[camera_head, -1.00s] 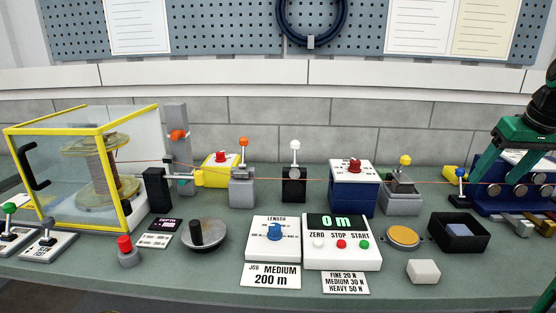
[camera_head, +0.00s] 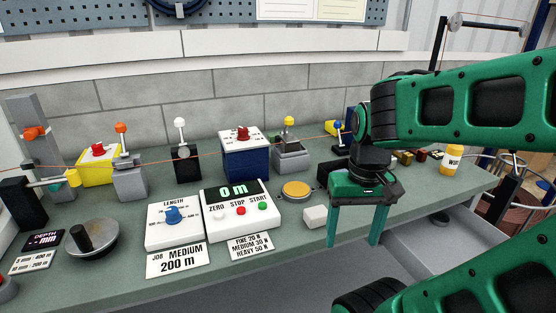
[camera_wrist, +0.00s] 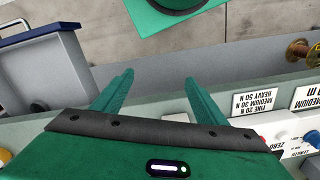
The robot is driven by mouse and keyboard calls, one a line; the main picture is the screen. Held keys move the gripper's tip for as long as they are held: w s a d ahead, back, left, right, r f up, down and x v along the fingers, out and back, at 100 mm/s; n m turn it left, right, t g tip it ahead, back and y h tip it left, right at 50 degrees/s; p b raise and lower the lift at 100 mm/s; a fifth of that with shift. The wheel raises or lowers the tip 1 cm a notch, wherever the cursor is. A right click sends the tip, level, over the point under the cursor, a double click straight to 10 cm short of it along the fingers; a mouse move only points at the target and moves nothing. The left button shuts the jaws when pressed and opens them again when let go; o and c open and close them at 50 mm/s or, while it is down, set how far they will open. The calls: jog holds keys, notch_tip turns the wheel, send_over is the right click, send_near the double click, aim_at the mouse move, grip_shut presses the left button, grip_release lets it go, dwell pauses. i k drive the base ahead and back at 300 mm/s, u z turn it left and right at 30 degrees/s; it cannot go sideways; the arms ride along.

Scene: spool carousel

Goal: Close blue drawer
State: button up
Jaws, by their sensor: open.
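The blue drawer (camera_wrist: 42,34) is at the upper left of the wrist view, pulled open, with a blue front and a silver handle. A small dark round thing lies in its grey inside. In the head view an open grey drawer (camera_head: 425,245) sticks out under the bench at the right, partly behind my arm; its front is hidden. My gripper (camera_head: 355,240) is open and empty, fingers pointing down by the bench's front edge, left of that drawer. In the wrist view my gripper (camera_wrist: 156,78) is apart from the drawer.
The bench (camera_head: 120,285) carries a control box (camera_head: 240,208), a yellow button (camera_head: 297,190) and a white block (camera_head: 315,216) close to my gripper. A yellow bottle (camera_head: 451,160) stands at the right end. A brass spool (camera_wrist: 299,52) shows in the wrist view.

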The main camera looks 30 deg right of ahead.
aim_at(425, 249)
jog(key=z, duration=0.45)
jog(key=k, duration=0.5)
jog(key=z, duration=0.9)
jog(key=k, duration=0.8)
jog(key=z, duration=0.25)
jog(key=i, duration=1.3)
jog(key=z, duration=0.3)
jog(key=k, duration=0.4)
jog(key=z, duration=0.05)
